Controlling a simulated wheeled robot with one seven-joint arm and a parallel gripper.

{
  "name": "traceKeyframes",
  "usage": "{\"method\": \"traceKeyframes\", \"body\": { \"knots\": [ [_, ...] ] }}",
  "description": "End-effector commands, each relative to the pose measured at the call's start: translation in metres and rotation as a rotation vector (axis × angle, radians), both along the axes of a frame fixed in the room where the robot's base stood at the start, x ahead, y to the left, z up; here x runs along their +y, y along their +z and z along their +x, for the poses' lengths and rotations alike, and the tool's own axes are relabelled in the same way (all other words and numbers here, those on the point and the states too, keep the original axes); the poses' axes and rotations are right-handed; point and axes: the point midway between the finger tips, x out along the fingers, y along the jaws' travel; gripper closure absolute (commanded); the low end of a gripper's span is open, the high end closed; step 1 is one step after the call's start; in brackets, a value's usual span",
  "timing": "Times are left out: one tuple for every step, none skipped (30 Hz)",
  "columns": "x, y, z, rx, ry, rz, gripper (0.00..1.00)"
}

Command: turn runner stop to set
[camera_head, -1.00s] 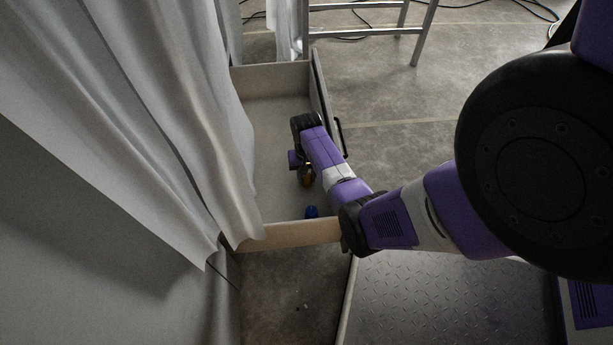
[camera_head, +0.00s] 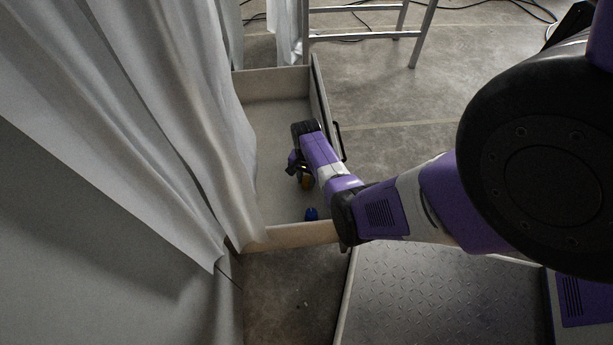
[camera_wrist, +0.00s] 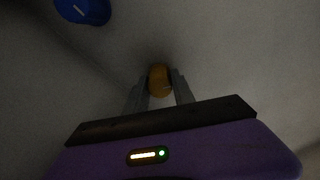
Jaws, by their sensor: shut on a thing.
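An orange knob-like piece (camera_wrist: 159,80) sits between the two grey fingers of my gripper (camera_wrist: 159,90) in the wrist view. My gripper is shut on it, low inside the open drawer (camera_head: 290,237). In the head view the orange piece (camera_head: 307,183) shows just below my wrist, partly hidden by it. A blue round piece (camera_head: 311,214) lies apart from my gripper, near the drawer's near wall. The wrist view shows this blue piece (camera_wrist: 83,10) at the top left, with a pale line on it. I cannot read any set marking.
A pale curtain (camera_head: 185,110) hangs along the drawer's left side and covers part of it. The drawer's right wall with a dark handle (camera_head: 340,141) is close to my arm. A metal ladder-like frame (camera_head: 365,35) and cables lie beyond.

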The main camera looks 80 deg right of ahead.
Motion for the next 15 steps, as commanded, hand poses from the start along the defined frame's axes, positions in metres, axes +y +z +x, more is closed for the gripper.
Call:
{"method": "traceKeyframes", "body": {
  "knots": [
    [0.002,0.0021,0.0002,0.001,-0.043,0.004,1.0],
    [0.0018,0.0021,0.0003,0.0,-0.072,0.004,1.0],
    [0.0016,0.0019,0.0003,0.0,-0.11,0.004,1.0],
    [0.0017,0.0018,0.0004,0.0,-0.139,0.004,1.0],
    [0.0016,0.0017,0.0003,0.0,-0.168,0.004,1.0],
    [0.0015,0.0018,0.0005,0.001,-0.206,0.004,1.0],
    [0.0015,0.0018,0.0006,0.002,-0.234,0.003,1.0],
    [0.0016,0.0015,0.0005,0.001,-0.262,0.003,1.0],
    [0.0014,0.0013,0.0004,0.0,-0.301,0.003,1.0],
    [0.0014,0.0013,0.0005,0.0,-0.329,0.003,1.0],
    [0.0015,0.0012,0.0004,0.0,-0.357,0.004,1.0],
    [0.0017,0.001,0.0003,0.001,-0.396,0.004,1.0],
    [0.002,0.0008,0.0002,0.001,-0.423,0.004,1.0],
    [0.002,0.0007,0.0002,0.001,-0.452,0.004,1.0],
    [0.0016,0.0007,0.0001,0.001,-0.49,0.003,1.0]
  ]
}}
